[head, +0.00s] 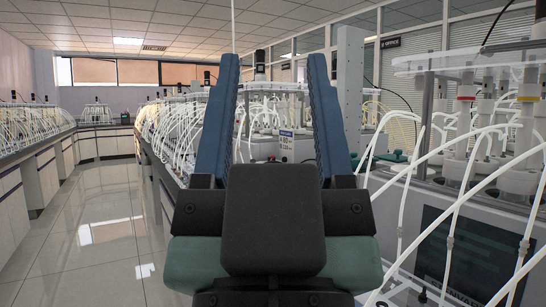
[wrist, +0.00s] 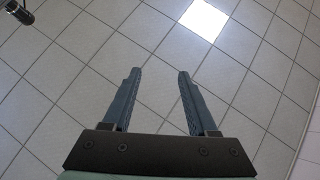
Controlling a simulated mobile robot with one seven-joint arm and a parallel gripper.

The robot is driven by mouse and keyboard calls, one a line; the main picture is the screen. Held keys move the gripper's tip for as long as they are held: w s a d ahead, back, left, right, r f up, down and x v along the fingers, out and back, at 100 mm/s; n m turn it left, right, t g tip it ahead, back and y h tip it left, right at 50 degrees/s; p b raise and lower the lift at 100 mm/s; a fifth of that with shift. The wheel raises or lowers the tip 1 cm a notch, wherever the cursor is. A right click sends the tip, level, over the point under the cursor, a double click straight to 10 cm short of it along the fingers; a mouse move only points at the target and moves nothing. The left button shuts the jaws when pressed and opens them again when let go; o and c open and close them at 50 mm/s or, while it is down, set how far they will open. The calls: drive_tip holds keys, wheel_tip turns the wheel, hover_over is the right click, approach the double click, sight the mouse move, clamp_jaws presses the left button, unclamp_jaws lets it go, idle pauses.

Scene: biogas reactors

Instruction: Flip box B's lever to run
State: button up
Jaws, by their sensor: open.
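My gripper (head: 271,62) fills the middle of the head view, its two blue fingers spread apart with nothing between them.
A reactor with white tubes (head: 480,130) and a dark screen (head: 470,255) stands close on the right. Benches with many tubed reactors (head: 180,125) run along the middle and left. The tiled aisle (head: 95,235) on the left is clear. A grey column (head: 350,90) stands behind the right finger.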

drive_tip(key=shift+r+p, duration=0.3)
drive_tip(key=c, duration=0.5)
wheel_tip(320, 180, up, 3)
drive_tip(key=p, duration=0.2)
drive_tip(key=shift+f+p, duration=0.15)
drive_tip(key=shift+p, duration=0.2)
clamp_jaws()
wheel_tip(320, 180, up, 22)
drive_tip(key=p, duration=2.1)
drive_tip(key=shift+f+p, duration=0.2)
drive_tip(key=shift+p, duration=0.1)
drive_tip(key=shift+w, duration=0.1)
